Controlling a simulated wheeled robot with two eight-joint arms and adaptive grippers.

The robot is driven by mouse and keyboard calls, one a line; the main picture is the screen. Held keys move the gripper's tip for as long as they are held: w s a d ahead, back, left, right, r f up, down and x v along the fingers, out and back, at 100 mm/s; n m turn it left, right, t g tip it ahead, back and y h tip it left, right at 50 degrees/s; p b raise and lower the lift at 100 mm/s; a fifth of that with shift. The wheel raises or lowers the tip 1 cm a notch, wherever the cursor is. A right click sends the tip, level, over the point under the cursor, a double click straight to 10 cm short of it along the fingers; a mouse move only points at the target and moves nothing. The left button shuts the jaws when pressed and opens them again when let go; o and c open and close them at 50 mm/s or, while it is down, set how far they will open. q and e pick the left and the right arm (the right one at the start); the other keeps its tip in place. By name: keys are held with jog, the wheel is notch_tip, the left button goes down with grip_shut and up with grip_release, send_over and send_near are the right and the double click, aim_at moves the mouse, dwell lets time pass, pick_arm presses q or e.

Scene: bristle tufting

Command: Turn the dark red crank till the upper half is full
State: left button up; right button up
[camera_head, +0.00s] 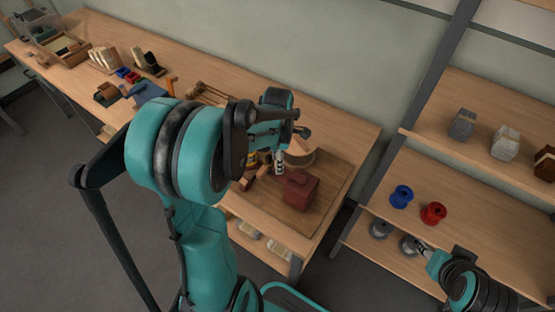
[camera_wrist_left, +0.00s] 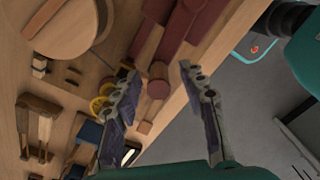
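A dark red block-shaped body (camera_head: 299,190) sits on the wooden board on the bench in the head view. In the left wrist view dark red arms (camera_wrist_left: 185,22) end in a round-ended dark red handle (camera_wrist_left: 158,82), which looks like the crank. My left gripper (camera_head: 279,162) is beside the red body. In the left wrist view its two fingers (camera_wrist_left: 159,70) are spread apart, with the handle's end showing between them; I cannot tell whether they touch it. My arm partly hides the work area in the head view. My right gripper (camera_head: 428,250) is at the lower right, its fingers unclear.
A round wooden piece (camera_head: 301,150) lies behind the red body, and yellow rings (camera_wrist_left: 103,100) show near my left fingers. Tools and wooden blocks crowd the bench's left. A shelf on the right holds a blue spool (camera_head: 401,196) and a red spool (camera_head: 433,213).

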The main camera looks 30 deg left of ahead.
pick_arm(q)
jog(key=shift+r, duration=0.1)
notch_tip(320, 180, up, 12)
dwell(0.5)
